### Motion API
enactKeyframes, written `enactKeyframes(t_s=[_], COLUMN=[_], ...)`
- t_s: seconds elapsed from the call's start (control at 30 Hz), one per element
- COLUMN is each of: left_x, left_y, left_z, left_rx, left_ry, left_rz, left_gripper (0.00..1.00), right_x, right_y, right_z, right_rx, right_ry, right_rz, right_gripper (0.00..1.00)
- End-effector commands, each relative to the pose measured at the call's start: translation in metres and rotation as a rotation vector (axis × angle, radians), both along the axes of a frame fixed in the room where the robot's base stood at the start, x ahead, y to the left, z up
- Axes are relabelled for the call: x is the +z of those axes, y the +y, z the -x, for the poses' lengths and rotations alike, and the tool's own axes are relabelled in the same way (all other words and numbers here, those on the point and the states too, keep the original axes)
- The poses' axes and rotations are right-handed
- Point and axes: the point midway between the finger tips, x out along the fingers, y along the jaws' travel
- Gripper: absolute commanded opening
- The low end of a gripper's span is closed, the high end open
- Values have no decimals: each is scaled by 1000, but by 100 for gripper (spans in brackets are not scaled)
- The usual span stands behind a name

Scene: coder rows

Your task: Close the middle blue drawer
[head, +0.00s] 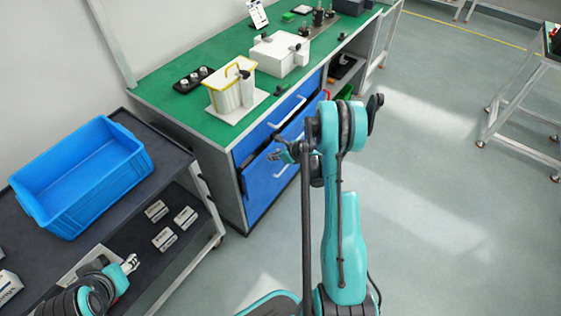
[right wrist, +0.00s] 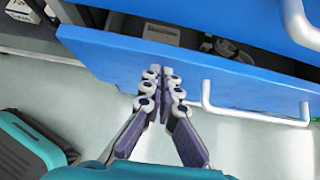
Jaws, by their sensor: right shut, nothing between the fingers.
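The middle blue drawer (head: 262,187) is in the bench below the upper blue drawer (head: 257,139) and stands pulled out, with a dark gap above its front. In the right wrist view its blue front (right wrist: 105,52) and white handle (right wrist: 255,117) show, with grey items inside the opening. My right gripper (head: 284,152) is at the drawer front, fingers shut and empty; in the wrist view its fingertips (right wrist: 160,72) overlap the front left of the handle. Contact cannot be told. My left gripper (head: 131,263) is at the lower left, its fingers unclear.
The green-topped bench (head: 165,112) carries a white-and-yellow container (head: 228,92) and a white box (head: 279,54). A blue crate (head: 78,178) stands on the dark cart (head: 178,170) at left. Open floor (head: 440,200) lies to the right.

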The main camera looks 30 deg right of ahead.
Motion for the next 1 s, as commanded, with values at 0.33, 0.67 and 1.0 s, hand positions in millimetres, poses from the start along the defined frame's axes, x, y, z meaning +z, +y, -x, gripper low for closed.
enactKeyframes(t_s=[0.33,0.67,1.0], left_x=[-3,-8,-8], left_y=[0,0,0], left_z=[0,0,0], left_rx=[0,0,0], left_ry=[0,0,0], left_rz=[0,0,0], left_gripper=[44,44,44], right_x=[1,-1,1], right_y=[3,11,13], right_z=[-8,-27,-32], right_rx=[-1,2,-1], right_ry=[0,1,1], right_rz=[1,1,1], right_gripper=[0,0,0])
